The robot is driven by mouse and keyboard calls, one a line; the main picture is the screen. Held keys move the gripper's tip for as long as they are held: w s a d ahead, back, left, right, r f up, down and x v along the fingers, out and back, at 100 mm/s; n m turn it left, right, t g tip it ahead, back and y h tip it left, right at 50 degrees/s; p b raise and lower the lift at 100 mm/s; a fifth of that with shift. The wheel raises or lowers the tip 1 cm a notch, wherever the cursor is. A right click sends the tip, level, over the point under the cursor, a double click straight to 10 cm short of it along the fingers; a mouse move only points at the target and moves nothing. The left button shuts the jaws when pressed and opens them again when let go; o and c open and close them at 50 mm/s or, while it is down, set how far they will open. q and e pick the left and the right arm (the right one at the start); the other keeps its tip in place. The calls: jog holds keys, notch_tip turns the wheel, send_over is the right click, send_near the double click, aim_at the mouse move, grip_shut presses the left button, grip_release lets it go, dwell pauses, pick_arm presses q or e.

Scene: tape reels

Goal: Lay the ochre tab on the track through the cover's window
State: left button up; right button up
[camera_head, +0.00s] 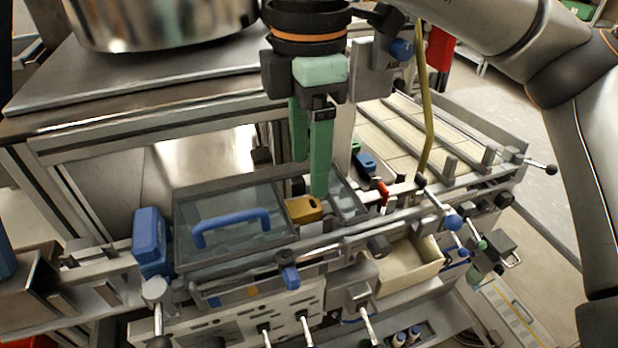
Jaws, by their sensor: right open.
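The ochre tab (304,209) lies in the gap to the right of the blue handle (231,227) on the see-through cover (212,205). It appears to sit low in this opening, but I cannot tell whether it rests flat on the track, which is mostly hidden. My right gripper (310,178) comes down from above with two green fingers, apart and with nothing visible between them. The nearer fingertip ends right beside the tab's upper right edge; I cannot tell whether they touch. My left gripper is not in view.
A blue block (150,241) stands left of the cover. Blue and red parts (366,164) lie to the right. An open cream bin (408,268) is below the front rail. A yellow rod (427,110) rises at the right. A large metal cylinder (150,22) is at the upper left.

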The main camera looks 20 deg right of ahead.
aim_at(308, 204)
notch_tip(308, 204, up, 8)
jog(key=p, duration=0.1)
jog(key=shift+f, duration=0.2)
